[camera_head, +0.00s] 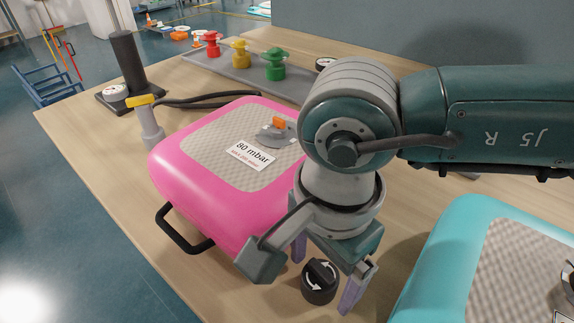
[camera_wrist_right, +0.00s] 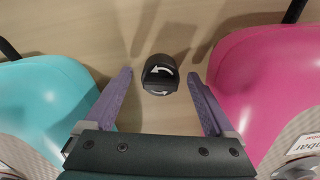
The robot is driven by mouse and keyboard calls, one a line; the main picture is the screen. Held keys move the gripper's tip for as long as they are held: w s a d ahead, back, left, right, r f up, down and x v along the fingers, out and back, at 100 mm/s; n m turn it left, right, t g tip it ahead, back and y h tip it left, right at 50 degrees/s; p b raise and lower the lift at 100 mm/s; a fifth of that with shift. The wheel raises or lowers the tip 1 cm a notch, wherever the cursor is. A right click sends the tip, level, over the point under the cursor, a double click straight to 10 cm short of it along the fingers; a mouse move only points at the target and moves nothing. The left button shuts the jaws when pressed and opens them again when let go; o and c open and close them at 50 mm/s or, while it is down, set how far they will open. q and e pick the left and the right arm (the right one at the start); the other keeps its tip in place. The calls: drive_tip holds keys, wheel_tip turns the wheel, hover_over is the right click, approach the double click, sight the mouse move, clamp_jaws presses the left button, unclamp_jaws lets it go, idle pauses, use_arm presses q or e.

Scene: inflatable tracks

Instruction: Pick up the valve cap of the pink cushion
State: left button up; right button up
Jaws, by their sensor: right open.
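A black round valve cap (camera_head: 319,281) with white curved arrows on top stands on the wooden table beside the pink cushion (camera_head: 205,200). It also shows in the right wrist view (camera_wrist_right: 160,74). My right gripper (camera_head: 326,275) points down over the cap. Its purple fingers are open, one on each side of the cap, with a gap on both sides in the wrist view. I cannot tell how far the fingertips are above the table. My left gripper is not in view.
A turquoise cushion (camera_head: 435,260) lies at the lower right, close to the gripper. A grey tray (camera_head: 215,66) with red, yellow and green valve pieces is at the back. A pump (camera_head: 127,70) with gauge and hose stands at the left edge.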

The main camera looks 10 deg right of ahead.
drive_tip(key=c, duration=0.8)
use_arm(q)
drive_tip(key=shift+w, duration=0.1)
use_arm(e)
drive_tip(key=c, duration=0.6)
